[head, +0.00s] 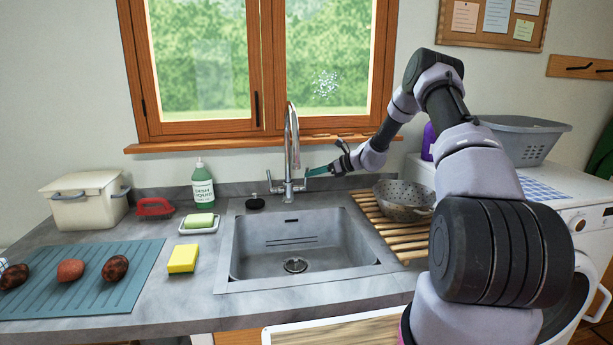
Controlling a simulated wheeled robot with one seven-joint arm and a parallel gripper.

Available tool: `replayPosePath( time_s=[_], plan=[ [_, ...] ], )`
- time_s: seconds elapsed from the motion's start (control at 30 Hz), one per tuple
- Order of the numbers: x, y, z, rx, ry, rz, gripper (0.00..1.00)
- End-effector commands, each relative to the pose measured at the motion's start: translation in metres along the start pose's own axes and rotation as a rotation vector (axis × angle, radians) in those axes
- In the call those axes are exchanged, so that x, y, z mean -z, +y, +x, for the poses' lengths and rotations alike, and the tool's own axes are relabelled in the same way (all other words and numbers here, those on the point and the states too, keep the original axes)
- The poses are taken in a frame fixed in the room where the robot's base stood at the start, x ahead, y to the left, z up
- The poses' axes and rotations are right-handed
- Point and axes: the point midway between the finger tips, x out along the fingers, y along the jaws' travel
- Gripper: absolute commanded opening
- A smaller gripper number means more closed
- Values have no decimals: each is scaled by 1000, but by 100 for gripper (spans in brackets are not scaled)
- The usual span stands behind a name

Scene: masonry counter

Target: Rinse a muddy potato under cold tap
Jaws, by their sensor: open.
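A dark, mud-patched potato (115,268) lies at the right of the blue-grey ribbed mat (140,290). A redder potato (70,271) lies beside it, and another dark, patchy one (14,277) lies at the mat's left. The chrome tap (291,140) stands upright behind the sink, with a left handle (274,187) and a right handle (303,184). No water shows below its spout. The grey sink basin (280,243) is empty. My gripper (312,172) is open and empty, its teal fingertips close to the right handle; I cannot tell whether they touch it.
A yellow sponge (183,259), soap dish (199,225) and green bottle (203,186) stand left of the sink. A colander (403,200) sits on the wooden slats (385,228) at the right, below my arm. The window sill (210,146) runs behind the tap.

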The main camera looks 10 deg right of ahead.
Motion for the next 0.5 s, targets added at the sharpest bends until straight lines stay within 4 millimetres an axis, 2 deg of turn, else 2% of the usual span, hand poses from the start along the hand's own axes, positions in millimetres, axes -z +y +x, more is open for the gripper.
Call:
replayPosePath(
  time_s=[0.1, 0.2, 0.5],
  plan=[
    [0, 0, 19, -1, 0, -1, 46],
    [0, 0, 28, -1, 0, -1, 46],
    [0, 0, 35, 0, 0, -1, 46]
  ],
)
